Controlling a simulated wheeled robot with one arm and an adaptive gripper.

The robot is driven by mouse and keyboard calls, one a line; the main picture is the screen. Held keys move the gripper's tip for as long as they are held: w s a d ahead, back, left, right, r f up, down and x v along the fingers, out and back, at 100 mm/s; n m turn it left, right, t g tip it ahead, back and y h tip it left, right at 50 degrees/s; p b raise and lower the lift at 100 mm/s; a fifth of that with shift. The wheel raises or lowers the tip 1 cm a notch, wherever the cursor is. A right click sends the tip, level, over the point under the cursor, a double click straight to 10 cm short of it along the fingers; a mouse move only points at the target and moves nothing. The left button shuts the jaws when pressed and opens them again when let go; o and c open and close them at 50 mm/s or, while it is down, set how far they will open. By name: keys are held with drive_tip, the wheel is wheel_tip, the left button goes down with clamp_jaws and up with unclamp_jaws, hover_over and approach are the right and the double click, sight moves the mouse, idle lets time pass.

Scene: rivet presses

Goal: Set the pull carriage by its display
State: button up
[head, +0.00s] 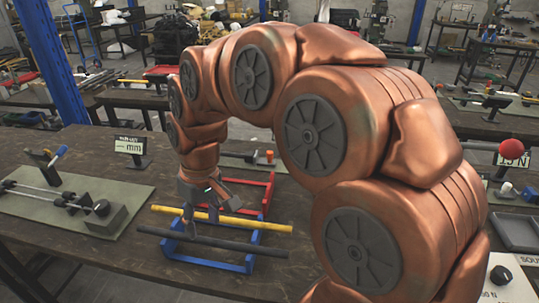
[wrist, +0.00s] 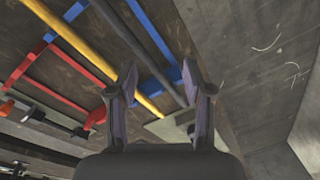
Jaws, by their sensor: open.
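A display (head: 130,145) on a short stand near the table's back left reads "-- mm"; its small heading is not clear. In front of it, a grey-green mat (head: 140,190) carries thin rails (head: 42,190), a small dark block on them (head: 68,197) that may be the pull carriage, and an end block with a black knob (head: 103,208). An upright bracket with a blue handle (head: 58,154) stands at the back of the mat. My gripper (head: 208,212) points down above the rack of bars, right of the mat. In the wrist view its fingers (wrist: 160,85) are apart with nothing between them.
A blue rack (head: 245,265) holds a yellow bar (head: 265,226) and a dark bar (head: 210,242) beneath my gripper. A red rack (head: 268,195) stands behind. The front left table is clear.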

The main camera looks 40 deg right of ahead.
drive_tip(key=w+d+t+b, duration=0.1)
drive_tip(key=w+d, duration=0.6)
drive_tip(key=w, duration=0.2)
drive_tip(key=m+t+h+b, duration=0.2)
drive_tip(key=m+t+b, duration=0.1)
approach(270, 153)
drive_tip(key=f, duration=0.2)
drive_tip(key=shift+w+p+x, duration=0.2)
drive_tip(key=shift+p+x, duration=0.3)
drive_tip(key=shift+x, duration=1.45)
drive_tip(key=shift+w+p+x, duration=0.15)
drive_tip(key=shift+p+x, duration=0.3)
drive_tip(key=shift+x, duration=1.5)
drive_tip(key=shift+d+r, duration=0.15)
drive_tip(key=shift+r, duration=0.05)
drive_tip(key=shift+c, duration=0.2)
clamp_jaws()
